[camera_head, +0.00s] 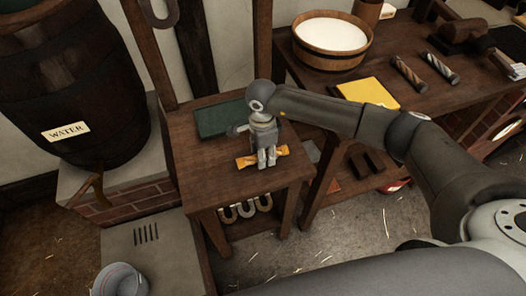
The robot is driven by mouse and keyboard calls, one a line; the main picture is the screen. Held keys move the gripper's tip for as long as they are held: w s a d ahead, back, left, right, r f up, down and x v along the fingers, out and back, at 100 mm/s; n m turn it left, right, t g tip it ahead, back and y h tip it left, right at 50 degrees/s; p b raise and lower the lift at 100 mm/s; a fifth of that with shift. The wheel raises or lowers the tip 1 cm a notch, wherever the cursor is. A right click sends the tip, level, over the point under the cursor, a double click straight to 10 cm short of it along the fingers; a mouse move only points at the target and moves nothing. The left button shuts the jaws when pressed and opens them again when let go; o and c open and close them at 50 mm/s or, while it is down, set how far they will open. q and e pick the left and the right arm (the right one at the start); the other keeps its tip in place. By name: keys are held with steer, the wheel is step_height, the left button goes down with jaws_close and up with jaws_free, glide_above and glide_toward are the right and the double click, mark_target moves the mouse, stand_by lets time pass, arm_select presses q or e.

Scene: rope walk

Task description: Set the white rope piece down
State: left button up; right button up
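My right gripper (267,162) points straight down over the small wooden table in the middle. Its fingertips are at a short orange-yellow piece (246,161), which shows on both sides of the fingers at about table height. I cannot tell whether the fingers are closed on it or it rests on the wood. No plainly white rope piece shows at the gripper. On the bench at right lie a dark piece with pale stripes (441,68) and a brown striped piece (408,74). My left gripper is out of view.
A dark green mat or board (220,118) lies at the back of the small table (205,171). A wooden tub (331,56) with white contents and a yellow sheet (368,93) are on the bench. A water barrel (69,75) stands left, a metal bucket (119,281) low left.

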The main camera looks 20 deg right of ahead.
steer(key=shift+r, duration=0.3)
step_height(320, 180, up, 12)
steer(key=b, duration=0.1)
steer(key=shift+f, duration=0.15)
